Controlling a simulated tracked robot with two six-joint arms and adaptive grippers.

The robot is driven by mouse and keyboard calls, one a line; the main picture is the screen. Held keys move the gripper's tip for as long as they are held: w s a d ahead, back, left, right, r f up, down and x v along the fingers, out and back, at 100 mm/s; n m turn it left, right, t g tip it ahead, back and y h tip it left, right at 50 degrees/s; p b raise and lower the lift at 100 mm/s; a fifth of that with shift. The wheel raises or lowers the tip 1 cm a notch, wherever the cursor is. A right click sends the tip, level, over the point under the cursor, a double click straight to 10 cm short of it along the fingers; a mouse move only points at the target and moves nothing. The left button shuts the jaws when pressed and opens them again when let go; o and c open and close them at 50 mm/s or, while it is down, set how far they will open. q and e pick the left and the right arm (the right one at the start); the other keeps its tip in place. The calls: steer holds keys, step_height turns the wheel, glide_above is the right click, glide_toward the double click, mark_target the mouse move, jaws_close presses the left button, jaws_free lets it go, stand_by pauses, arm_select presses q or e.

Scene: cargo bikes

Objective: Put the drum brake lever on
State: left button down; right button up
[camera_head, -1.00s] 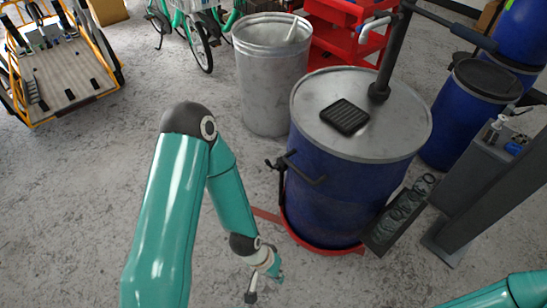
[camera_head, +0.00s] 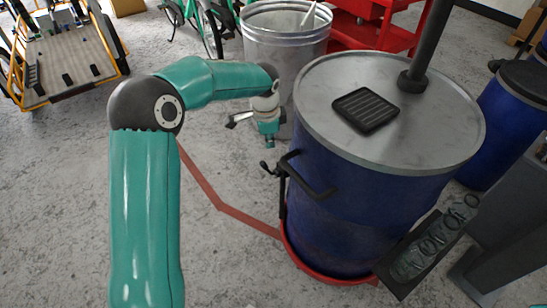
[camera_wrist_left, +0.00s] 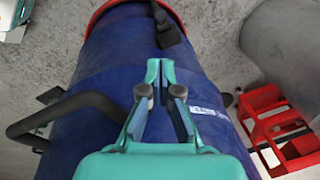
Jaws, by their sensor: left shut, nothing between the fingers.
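The blue drum (camera_head: 345,215) with a grey lid stands on a red wheeled base (camera_head: 330,278). A thin black lever with a small knob (camera_head: 267,168) is at the drum's left side; I take it for the brake lever, but its setting is unclear. A black bent handle (camera_head: 308,178) is beside it, and also shows in the left wrist view (camera_wrist_left: 62,113). A black part (camera_wrist_left: 168,28) near the base may be the lever. My left gripper (camera_head: 270,145) is shut and empty, left of the drum and above the knob; its fingers show in the wrist view (camera_wrist_left: 160,72). My right gripper is out of view.
A black tray (camera_head: 366,110) lies on the drum lid beside a dark post (camera_head: 430,45). A grey metal bin (camera_head: 285,45) and red shelving (camera_head: 375,28) stand behind.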

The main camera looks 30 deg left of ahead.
arm_select(q)
step_height(320, 180, down, 10)
steer(key=w+b, duration=0.1)
steer(key=b, duration=0.1)
steer(key=shift+w+a, duration=0.25)
steer(key=shift+a, duration=0.15)
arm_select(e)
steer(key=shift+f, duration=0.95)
arm_select(q)
steer(key=shift+d+f, duration=0.1)
steer(key=shift+d, duration=0.05)
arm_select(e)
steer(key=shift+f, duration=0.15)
